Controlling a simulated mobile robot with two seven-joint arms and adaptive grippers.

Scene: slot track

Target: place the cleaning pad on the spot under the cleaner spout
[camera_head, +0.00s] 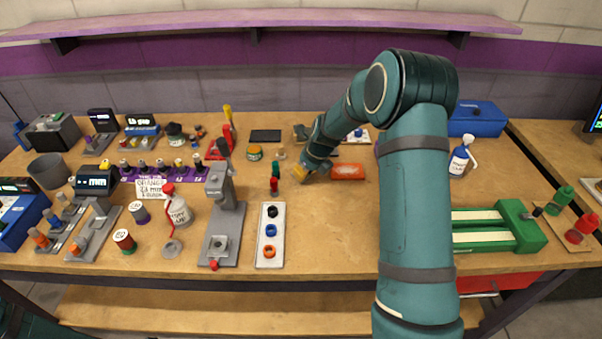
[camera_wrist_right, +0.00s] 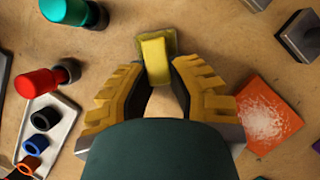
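A small yellow block on an olive-yellow base, seemingly the cleaning pad (camera_wrist_right: 154,58), lies on the table between the fingertips of my right gripper (camera_wrist_right: 158,68). Whether the fingers press on it is unclear. In the head view my right gripper (camera_head: 303,168) points down at mid-table, largely hidden by its own wrist. A white bottle with a red spout (camera_head: 178,207) stands left of it. A small grey disc (camera_head: 172,248) lies in front of this bottle, below the red spout tube. My left gripper is out of view.
An orange-red speckled pad (camera_wrist_right: 268,115) lies right of the gripper. Red (camera_wrist_right: 40,82) and green (camera_wrist_right: 68,12) bottles stand to its left. A white tray with rings (camera_head: 270,245) and a grey press (camera_head: 223,220) stand between gripper and disc.

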